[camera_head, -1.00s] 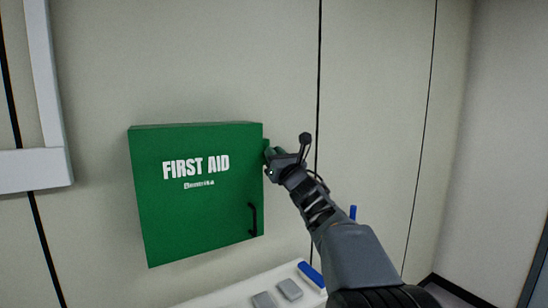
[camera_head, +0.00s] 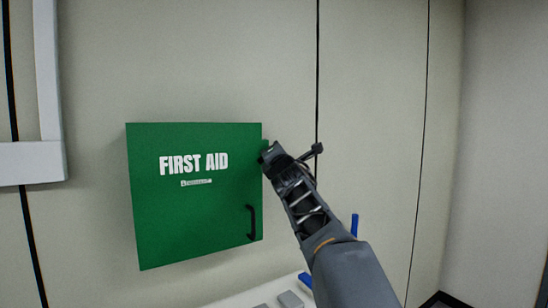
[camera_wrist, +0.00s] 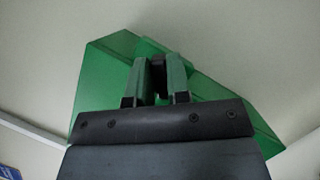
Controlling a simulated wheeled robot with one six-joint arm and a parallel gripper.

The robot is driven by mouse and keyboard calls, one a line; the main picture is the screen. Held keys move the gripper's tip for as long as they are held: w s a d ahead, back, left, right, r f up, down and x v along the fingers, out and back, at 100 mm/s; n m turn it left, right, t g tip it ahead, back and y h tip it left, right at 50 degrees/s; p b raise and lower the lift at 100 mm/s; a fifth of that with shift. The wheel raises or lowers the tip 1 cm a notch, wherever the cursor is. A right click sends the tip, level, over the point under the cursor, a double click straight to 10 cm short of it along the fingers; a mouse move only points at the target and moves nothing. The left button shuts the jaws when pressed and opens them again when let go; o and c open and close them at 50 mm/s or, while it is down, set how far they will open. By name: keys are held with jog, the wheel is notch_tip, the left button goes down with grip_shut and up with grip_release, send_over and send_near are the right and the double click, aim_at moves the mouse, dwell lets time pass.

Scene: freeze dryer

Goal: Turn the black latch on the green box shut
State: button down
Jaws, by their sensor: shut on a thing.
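The green box (camera_head: 185,225), marked FIRST AID, hangs on the wall in the head view, its door flush with its front. A black handle (camera_head: 252,222) is low on the right of the door. My gripper (camera_head: 265,156) is at the box's right edge, above the handle's height, and hides the latch there. In the wrist view the green box (camera_wrist: 103,68) spreads behind my gripper (camera_wrist: 158,72). The black latch (camera_wrist: 159,63) shows between the two fingers, which are shut on it. The latch's exact angle is hard to tell.
A white surface (camera_head: 245,300) with grey pieces (camera_head: 290,299) lies below the box. Blue items (camera_head: 354,224) show by my arm. A white frame (camera_head: 45,165) is on the wall at left. The wall right of my arm is clear.

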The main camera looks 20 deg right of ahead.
jog(key=shift+m+g+h+p, duration=0.25)
jog(key=shift+m+g+p, duration=0.5)
jog(key=shift+m+p, duration=0.9)
jog(key=shift+m+g+h+p, duration=0.25)
jog(key=shift+m+g+p, duration=0.6)
jog(key=shift+m, duration=1.5)
jog(key=shift+f, duration=0.1)
jog(key=c, duration=1.1)
grip_release()
jog(key=b+v, duration=0.2)
jog(key=v, duration=1.1)
jog(key=shift+s+b, duration=0.4)
jog(key=shift+m, duration=0.3)
